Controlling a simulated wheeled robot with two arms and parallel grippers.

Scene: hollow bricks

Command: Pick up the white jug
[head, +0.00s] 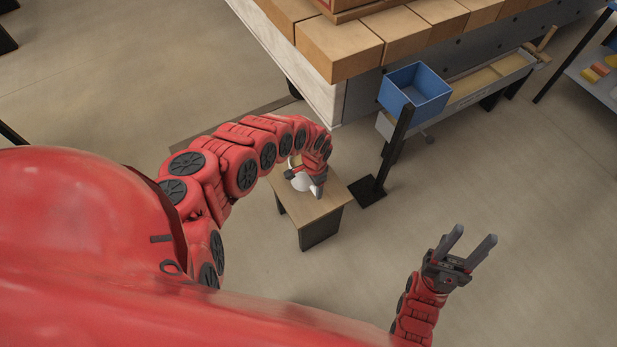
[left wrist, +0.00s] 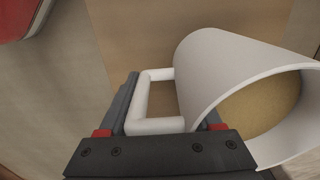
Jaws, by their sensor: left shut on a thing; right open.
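The white jug (head: 301,182) is at the small wooden table, partly hidden by my left arm in the head view. In the left wrist view the jug (left wrist: 215,58) shows its open mouth at the right, with a tan surface inside, and its squared handle at the left. My left gripper (head: 319,189) is shut on the jug's handle, which lies between its fingers in the left wrist view (left wrist: 168,118). I cannot tell whether the jug touches the tabletop. My right gripper (head: 475,237) is open and empty, over the floor at the lower right.
The small wooden table (head: 325,208) has dark legs. A blue bin (head: 415,90) on a black post (head: 393,150) stands just right of it. A large bench with hollow bricks (head: 340,45) is behind. A shelf (head: 595,75) is at the far right. Floor is clear at right.

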